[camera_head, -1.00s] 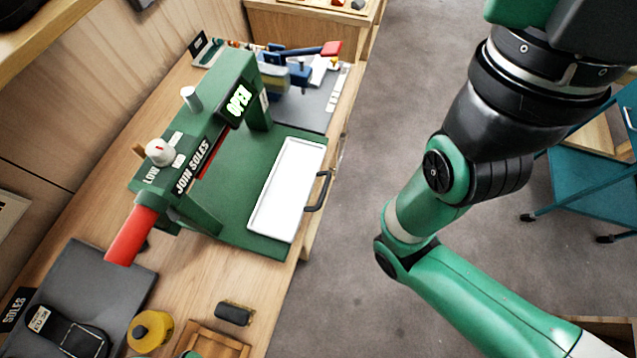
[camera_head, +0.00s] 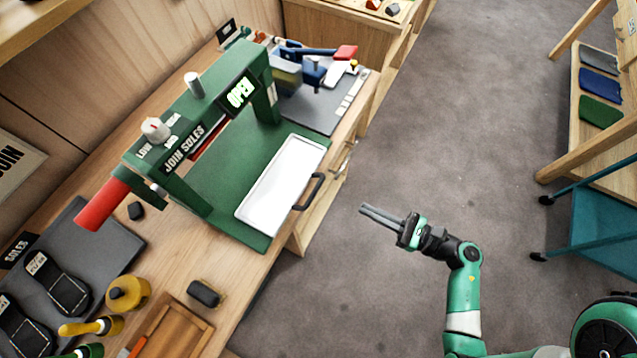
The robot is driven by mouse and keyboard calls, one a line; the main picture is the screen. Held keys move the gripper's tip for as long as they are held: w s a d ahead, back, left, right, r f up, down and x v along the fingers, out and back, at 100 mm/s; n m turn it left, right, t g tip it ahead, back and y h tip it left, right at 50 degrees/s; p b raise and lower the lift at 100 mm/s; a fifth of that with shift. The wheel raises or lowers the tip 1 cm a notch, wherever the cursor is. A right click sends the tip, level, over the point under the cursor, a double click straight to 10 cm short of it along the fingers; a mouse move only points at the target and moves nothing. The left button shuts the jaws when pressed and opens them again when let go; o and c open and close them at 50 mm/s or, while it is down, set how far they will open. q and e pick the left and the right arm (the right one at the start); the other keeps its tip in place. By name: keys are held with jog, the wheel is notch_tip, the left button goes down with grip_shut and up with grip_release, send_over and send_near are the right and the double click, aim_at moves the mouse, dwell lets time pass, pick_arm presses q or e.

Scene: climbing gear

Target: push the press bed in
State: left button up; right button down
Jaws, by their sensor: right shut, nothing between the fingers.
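The press is a green frame labelled JOIN SOLES (camera_head: 187,147) with a lit OPEN sign, a white knob and a red lever (camera_head: 103,204). Its white press bed (camera_head: 281,185) sticks out of the frame over the green base (camera_head: 215,180), towards the bench's front edge. A dark handle (camera_head: 311,191) is on the bed's outer side. My right gripper (camera_head: 363,213) is shut and empty over the grey floor. Its fingertips point left at the press, a short way to the right of and below the handle, not touching it. My left gripper is not in view.
A black-and-tan brush (camera_head: 204,293), a yellow pot (camera_head: 127,293) and dark soles (camera_head: 57,287) lie on the bench in front of the press. A blue clamp tool (camera_head: 313,70) stands behind it. A teal cart (camera_head: 592,215) is at the right. The floor between is clear.

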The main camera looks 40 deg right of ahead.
aim_at(308, 182)
jog(key=b+x, duration=0.1)
jog(key=x, duration=1.3)
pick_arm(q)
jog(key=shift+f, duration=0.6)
